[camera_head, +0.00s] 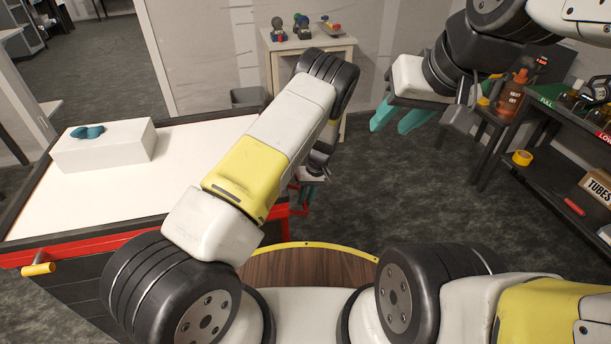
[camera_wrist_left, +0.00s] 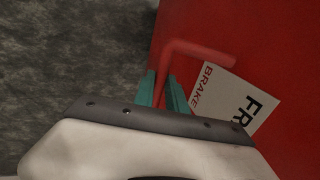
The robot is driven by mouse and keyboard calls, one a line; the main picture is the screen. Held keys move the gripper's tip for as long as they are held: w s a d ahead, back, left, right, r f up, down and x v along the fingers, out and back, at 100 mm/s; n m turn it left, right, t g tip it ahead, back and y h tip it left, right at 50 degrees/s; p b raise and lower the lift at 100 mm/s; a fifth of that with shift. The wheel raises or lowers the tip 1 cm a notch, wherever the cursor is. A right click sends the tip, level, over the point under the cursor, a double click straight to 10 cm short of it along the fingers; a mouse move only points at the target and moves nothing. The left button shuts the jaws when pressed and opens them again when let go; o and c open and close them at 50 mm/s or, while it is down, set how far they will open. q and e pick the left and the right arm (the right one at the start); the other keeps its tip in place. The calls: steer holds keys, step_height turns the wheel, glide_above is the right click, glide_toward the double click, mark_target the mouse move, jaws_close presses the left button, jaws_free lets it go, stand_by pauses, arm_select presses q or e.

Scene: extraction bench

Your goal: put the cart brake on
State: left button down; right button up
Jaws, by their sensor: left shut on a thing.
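The cart (camera_head: 190,190) stands at the left in the head view, with a white top and a red side. Its red brake lever (camera_wrist_left: 198,46), a bent bar, shows in the left wrist view against the red side panel (camera_wrist_left: 285,50). My left gripper (camera_wrist_left: 164,92) is shut on the lever's lower bar, a teal finger on each side. In the head view, my left gripper (camera_head: 308,190) is partly hidden by my arm. My right gripper (camera_head: 391,127) is open and empty above the floor.
A white box (camera_head: 105,152) with a teal item (camera_head: 87,132) stands on the cart. A small cabinet (camera_head: 345,70) stands behind. Floor between is clear.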

arm_select(q)
steer(key=shift+d+f, duration=0.1)
steer(key=shift+d, duration=0.7)
steer(key=c, duration=1.4)
jaws_free()
steer(key=shift+o, duration=0.2)
steer(key=shift+a, duration=0.3)
steer(key=v, duration=0.7)
steer(key=shift+r, duration=0.4)
steer(key=shift+d, duration=0.1)
